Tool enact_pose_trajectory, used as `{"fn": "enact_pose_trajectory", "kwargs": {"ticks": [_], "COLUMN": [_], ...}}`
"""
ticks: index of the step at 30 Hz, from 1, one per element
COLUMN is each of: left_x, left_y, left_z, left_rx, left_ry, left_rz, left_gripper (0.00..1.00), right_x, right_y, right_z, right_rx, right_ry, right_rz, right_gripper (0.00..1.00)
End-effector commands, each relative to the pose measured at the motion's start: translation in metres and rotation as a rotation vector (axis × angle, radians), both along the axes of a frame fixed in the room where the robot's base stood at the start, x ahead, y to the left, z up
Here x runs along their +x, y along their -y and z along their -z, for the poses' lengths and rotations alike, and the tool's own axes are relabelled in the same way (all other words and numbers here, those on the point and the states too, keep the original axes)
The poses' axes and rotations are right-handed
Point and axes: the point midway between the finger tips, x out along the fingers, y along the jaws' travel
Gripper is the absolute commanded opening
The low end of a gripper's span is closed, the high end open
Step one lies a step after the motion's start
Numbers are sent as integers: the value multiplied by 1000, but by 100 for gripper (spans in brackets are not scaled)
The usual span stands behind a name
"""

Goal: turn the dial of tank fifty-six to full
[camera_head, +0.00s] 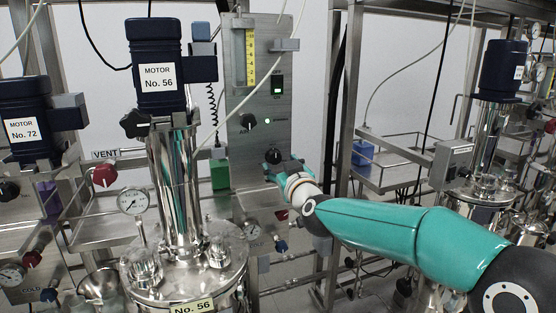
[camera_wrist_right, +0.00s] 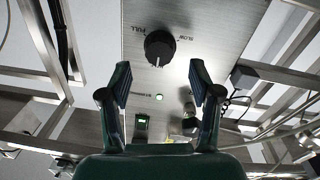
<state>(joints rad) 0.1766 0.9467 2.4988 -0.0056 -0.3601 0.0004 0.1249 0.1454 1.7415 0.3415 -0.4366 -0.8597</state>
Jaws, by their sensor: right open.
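The tank marked No. 56 (camera_head: 175,195) stands left of centre in the head view, with its dark motor on top. Behind it is an upright steel panel (camera_head: 240,100). A black round dial (camera_wrist_right: 160,47) on that panel has FULL and SLOW printed beside it in the right wrist view. A small pale mark shows at its lower edge there. My right gripper (camera_head: 284,166) is at the panel, below the green light. In the wrist view its open fingers (camera_wrist_right: 160,73) stand either side of the line to the dial, with nothing between them; contact does not show. My left gripper is not seen.
Another black knob (camera_head: 249,121) sits left of the green light (camera_head: 267,120), below a green-lit switch (camera_head: 277,86). A yellow level scale (camera_head: 250,57) is higher up. The tank marked No. 72 (camera_head: 28,120) is at left. Steel racks (camera_head: 385,150) stand at right.

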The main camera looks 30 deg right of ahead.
Motion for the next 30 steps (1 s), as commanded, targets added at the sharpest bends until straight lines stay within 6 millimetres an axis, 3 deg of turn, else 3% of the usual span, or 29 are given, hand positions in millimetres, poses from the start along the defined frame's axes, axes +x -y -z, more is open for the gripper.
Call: {"fn": "enact_pose_trajectory", "kwargs": {"ticks": [3, 9, 20, 30], "left_x": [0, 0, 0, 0], "left_y": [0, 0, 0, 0], "left_z": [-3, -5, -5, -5], "left_rx": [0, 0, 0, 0], "left_ry": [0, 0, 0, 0], "left_rz": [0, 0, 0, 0], "left_gripper": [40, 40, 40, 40], "right_x": [20, 37, 40, 40], "right_y": [6, 10, 11, 10], "right_z": [0, 0, 0, 0], "right_rx": [1, 1, 1, 1], "right_ry": [-1, -1, 0, 0], "right_rz": [0, -2, -2, -2], "right_gripper": [63, 63, 62, 5]}}
